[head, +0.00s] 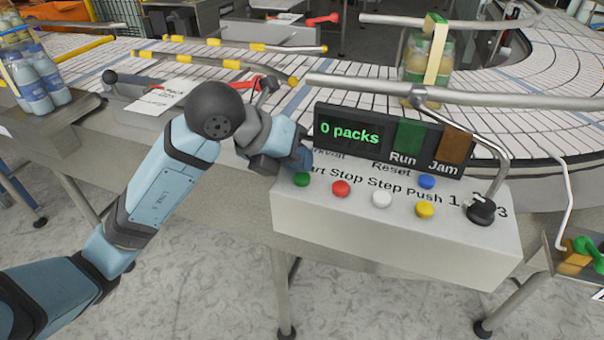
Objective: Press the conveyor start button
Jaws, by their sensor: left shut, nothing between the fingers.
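The control box (400,229) stands at the front edge of the conveyor. Its green button (301,180) is at the left end of the row, under lettering ending in "art", partly covered by my gripper. To its right are a red button (341,188), a white button (382,199) and a yellow button (425,210). The display (350,130) reads "0 packs". My left gripper (302,160) is shut and empty, with its tips just above and behind the green button. I cannot tell whether it touches the button. My right gripper is out of view.
A blue button (427,181) and a black knob (482,209) sit farther right on the box. A bent metal rail (499,160) rises beside the knob. Bottles (36,80) stand on the left, and a green-and-yellow pack (427,55) stands on the conveyor (345,70).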

